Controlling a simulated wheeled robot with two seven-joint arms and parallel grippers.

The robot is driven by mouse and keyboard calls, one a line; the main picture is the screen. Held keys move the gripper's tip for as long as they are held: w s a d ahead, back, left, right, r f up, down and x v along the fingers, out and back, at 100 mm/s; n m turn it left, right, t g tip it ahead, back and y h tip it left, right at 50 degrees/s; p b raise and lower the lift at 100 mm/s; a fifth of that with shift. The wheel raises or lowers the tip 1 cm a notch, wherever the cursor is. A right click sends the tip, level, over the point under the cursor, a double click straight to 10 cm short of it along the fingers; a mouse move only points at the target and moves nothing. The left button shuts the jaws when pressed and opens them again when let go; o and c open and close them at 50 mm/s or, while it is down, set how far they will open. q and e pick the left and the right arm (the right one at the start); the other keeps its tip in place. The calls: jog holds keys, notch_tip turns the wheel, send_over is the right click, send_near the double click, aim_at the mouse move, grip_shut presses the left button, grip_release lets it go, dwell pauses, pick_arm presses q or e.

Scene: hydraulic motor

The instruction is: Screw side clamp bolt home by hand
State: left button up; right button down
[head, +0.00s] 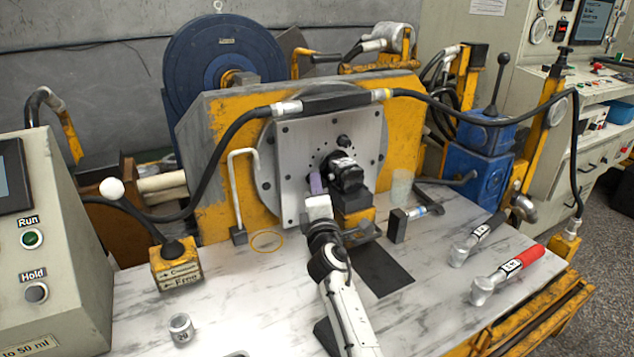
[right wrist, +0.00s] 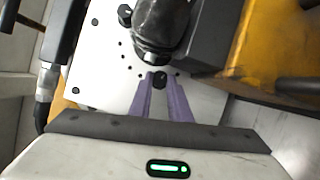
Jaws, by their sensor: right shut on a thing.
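My right gripper (head: 316,183) reaches up to the left side of the black hydraulic motor (head: 346,175), in front of the grey mounting plate (head: 295,150). In the right wrist view, the purple fingers of my right gripper (right wrist: 160,85) are shut on a small black bolt head (right wrist: 159,79), just beside the motor body (right wrist: 160,30) at the plate (right wrist: 108,60). The bolt shank is hidden, so how deep it sits cannot be told. In the head view the fingers hide the bolt. My left gripper is not in view.
Two torque wrenches, one black-handled (head: 478,240) and one red-handled (head: 507,273), lie on the right of the marble-patterned bench. A socket (head: 181,328) stands front left, a yellow ring (head: 267,241) lies near the plate. A black hose (head: 235,130) arches over the yellow frame.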

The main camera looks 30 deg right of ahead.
jog(key=m+p, duration=0.1)
jog(key=m+g+p, duration=0.1)
jog(key=m+p, duration=0.1)
jog(key=m+y+p, duration=0.1)
jog(key=p, duration=0.1)
jog(key=shift+r, duration=0.3)
jog(key=shift+g+p, duration=0.3)
jog(key=shift+f+m, duration=0.1)
jog(key=shift+m, duration=0.2)
jog(key=c, duration=1.6)
grip_release()
jog(key=shift+c, duration=0.2)
